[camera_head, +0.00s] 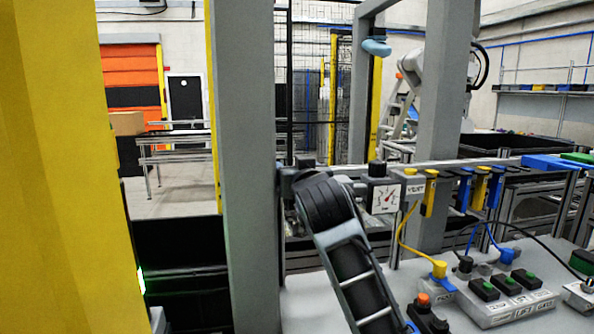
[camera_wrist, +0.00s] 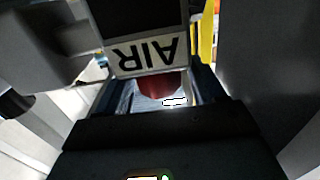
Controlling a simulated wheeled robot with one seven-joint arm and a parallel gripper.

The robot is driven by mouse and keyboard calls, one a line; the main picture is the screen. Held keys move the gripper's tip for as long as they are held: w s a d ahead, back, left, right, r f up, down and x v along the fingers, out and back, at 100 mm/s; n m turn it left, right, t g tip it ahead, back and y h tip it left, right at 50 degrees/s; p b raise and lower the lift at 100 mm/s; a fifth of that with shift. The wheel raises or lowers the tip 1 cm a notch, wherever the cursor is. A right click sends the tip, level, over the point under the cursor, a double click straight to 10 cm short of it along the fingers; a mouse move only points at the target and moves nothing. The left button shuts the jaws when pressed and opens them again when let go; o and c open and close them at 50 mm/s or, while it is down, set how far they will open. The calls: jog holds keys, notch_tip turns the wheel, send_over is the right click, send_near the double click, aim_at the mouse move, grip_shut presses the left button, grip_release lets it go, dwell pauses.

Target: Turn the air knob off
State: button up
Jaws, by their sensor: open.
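In the wrist view, an upside-down white AIR label (camera_wrist: 143,56) sits on the edge of a dark block (camera_wrist: 140,18). A dark red rounded part (camera_wrist: 160,84) shows just below the label; I cannot tell whether it is the air knob. My gripper (camera_wrist: 155,82) is open, with its dark fingers on either side of that red part. I cannot tell whether they touch it. In the head view, my arm reaches up to the rail beside the post, and its own wrist hides most of my gripper (camera_head: 298,172) and the air knob.
A pressure gauge (camera_head: 387,197) stands right of my wrist, with yellow and blue fittings (camera_head: 465,190) along the rail. A grey post (camera_head: 250,160) rises close on the left. Button boxes (camera_head: 505,290) and cables occupy the table (camera_head: 312,300) at lower right.

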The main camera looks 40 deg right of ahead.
jog(key=shift+s+a, duration=0.1)
jog(key=b+v, duration=0.2)
jog(key=v, duration=0.5)
jog(key=shift+s+a, duration=0.15)
jog(key=shift+s, duration=0.1)
jog(key=shift+f, duration=0.1)
